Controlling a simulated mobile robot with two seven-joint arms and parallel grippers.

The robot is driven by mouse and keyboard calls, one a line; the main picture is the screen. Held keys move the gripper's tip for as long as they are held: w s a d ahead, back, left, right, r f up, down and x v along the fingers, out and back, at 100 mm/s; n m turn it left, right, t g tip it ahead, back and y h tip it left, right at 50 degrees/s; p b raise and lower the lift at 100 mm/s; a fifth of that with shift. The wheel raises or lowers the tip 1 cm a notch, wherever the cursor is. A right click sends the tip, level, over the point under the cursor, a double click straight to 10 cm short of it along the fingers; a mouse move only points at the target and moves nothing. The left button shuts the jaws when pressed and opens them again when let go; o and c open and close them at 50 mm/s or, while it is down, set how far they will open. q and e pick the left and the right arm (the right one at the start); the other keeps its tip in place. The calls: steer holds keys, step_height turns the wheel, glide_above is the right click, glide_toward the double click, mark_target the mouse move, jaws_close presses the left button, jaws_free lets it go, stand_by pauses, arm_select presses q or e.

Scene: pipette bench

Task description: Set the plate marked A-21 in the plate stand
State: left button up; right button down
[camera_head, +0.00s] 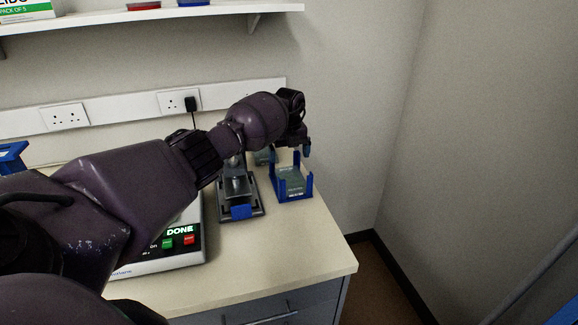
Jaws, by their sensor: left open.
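A blue plate stand (309,186) with upright corner posts stands near the right end of the bench. A grey-green plate (290,178) appears to sit inside it, roughly level. A small light label shows on its front side, too small to read. My left gripper (296,152) is open, just above and behind the stand, pointing down, and looks empty. My left arm crosses from the left and hides part of the bench. Another greyish flat piece (263,157) lies partly hidden behind the arm. My right gripper is out of view.
A dark-based device with a blue front block (241,212) stands left of the stand. A white instrument (150,262) reading DONE, with green and red buttons, sits further left, partly covered by my arm. Bare bench (300,240) lies in front. The bench's right edge is close.

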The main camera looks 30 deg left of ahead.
arm_select(q)
steer(key=shift+r, duration=1.8)
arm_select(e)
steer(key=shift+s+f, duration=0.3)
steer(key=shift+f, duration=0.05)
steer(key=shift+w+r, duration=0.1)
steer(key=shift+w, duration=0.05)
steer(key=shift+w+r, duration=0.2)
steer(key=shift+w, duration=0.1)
